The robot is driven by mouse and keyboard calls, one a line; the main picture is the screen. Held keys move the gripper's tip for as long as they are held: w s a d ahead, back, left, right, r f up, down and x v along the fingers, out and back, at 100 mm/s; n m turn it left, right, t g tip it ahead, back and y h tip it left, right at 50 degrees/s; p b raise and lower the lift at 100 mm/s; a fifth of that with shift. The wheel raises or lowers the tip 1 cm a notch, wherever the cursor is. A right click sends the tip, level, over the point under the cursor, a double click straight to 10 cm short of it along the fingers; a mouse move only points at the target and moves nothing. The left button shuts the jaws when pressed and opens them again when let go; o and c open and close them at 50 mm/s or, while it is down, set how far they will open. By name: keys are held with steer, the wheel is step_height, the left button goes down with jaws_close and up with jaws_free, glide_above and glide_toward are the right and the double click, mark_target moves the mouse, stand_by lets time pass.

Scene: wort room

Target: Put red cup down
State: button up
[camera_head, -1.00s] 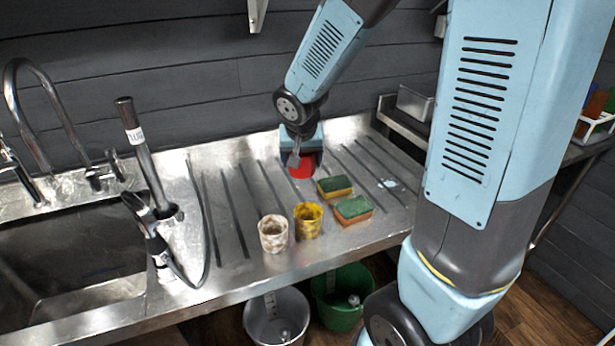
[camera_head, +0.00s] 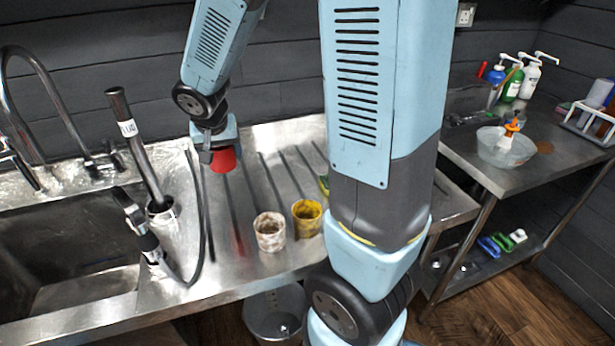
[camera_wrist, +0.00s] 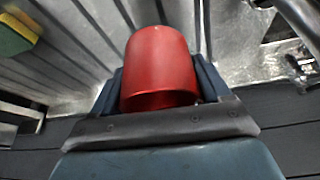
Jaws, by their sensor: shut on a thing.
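The red cup (camera_head: 223,159) is held by my gripper (camera_head: 221,150) above the ribbed steel drainboard (camera_head: 232,215), left of its middle. A faint reddish reflection shows on the steel below it. In the wrist view the red cup (camera_wrist: 160,70) fills the space between the two dark fingers of my gripper (camera_wrist: 160,85), which is shut on it. The exact gap between the cup's base and the drainboard is hard to tell.
A whitish stained cup (camera_head: 270,232) and a yellow cup (camera_head: 307,218) stand near the drainboard's front edge. The sink (camera_head: 70,250), with a hose sprayer (camera_head: 140,225), lies to the left. A sponge (camera_wrist: 14,35) shows in the wrist view. A side table (camera_head: 480,165) holds bottles and a bowl.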

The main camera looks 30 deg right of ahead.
steer(key=shift+s+a, duration=0.1)
steer(key=shift+a, duration=0.2)
steer(key=w+d+f, duration=0.2)
steer(key=w+f, duration=0.1)
steer(key=w, duration=0.1)
steer(key=w+d+f, duration=0.2)
steer(key=w+f, duration=0.1)
steer(key=w+d+f, duration=0.2)
steer(key=w+f, duration=0.1)
steer(key=w, duration=0.1)
steer(key=shift+w, duration=0.3)
steer(key=shift+x, duration=0.75)
steer(key=shift+d+f, duration=0.2)
steer(key=shift+f, duration=1.1)
steer(key=o, duration=1)
steer(key=shift+f, duration=0.1)
